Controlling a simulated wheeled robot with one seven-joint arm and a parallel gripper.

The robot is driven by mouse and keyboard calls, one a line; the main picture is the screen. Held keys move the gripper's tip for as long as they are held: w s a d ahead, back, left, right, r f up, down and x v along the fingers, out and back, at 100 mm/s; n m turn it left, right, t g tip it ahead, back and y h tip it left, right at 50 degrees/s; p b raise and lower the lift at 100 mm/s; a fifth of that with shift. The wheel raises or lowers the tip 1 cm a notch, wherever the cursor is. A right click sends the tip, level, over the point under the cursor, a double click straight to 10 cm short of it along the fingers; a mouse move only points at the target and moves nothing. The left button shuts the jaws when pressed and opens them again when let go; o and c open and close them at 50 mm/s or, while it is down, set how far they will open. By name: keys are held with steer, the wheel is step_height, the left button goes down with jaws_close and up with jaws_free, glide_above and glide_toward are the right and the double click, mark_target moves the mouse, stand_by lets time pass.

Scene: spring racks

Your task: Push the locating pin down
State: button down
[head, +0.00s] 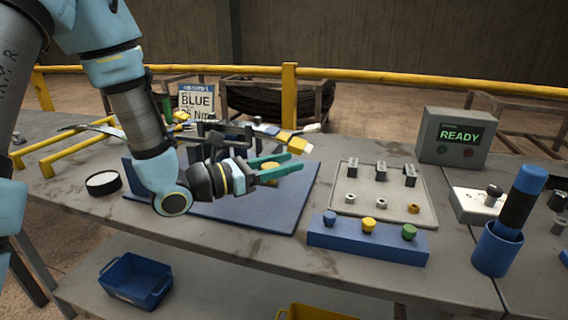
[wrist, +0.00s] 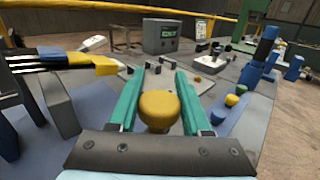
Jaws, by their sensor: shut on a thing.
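A yellow round knob (head: 268,172), which looks like the head of the locating pin, stands over the blue base plate (head: 268,210). In the wrist view the knob (wrist: 160,108) sits between my two green fingers. My gripper (head: 288,163) is shut on it, reaching in from the left and roughly level. It also shows in the wrist view (wrist: 160,88). The pin's shaft below the knob is hidden, so I cannot tell how deep it sits.
Dark fixture blocks (head: 236,134) and a yellow-ended part (head: 290,139) lie just behind my gripper. To the right are a blue block with coloured knobs (head: 368,240), a grey parts tray (head: 388,208) and a box reading READY (head: 455,140). A black-and-white round item (head: 103,183) lies left.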

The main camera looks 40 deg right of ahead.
mark_target(275, 181)
step_height(275, 181, down, 4)
steer(key=shift+f+b, duration=0.1)
steer(key=shift+b, duration=1.1)
steer(key=shift+r, duration=0.2)
steer(key=shift+c, duration=1.8)
jaws_free()
steer(key=b+v, duration=0.1)
steer(key=v, duration=0.9)
steer(key=shift+w+a+b, duration=0.1)
steer(key=shift+a+b, duration=0.25)
steer(key=shift+a, duration=0.05)
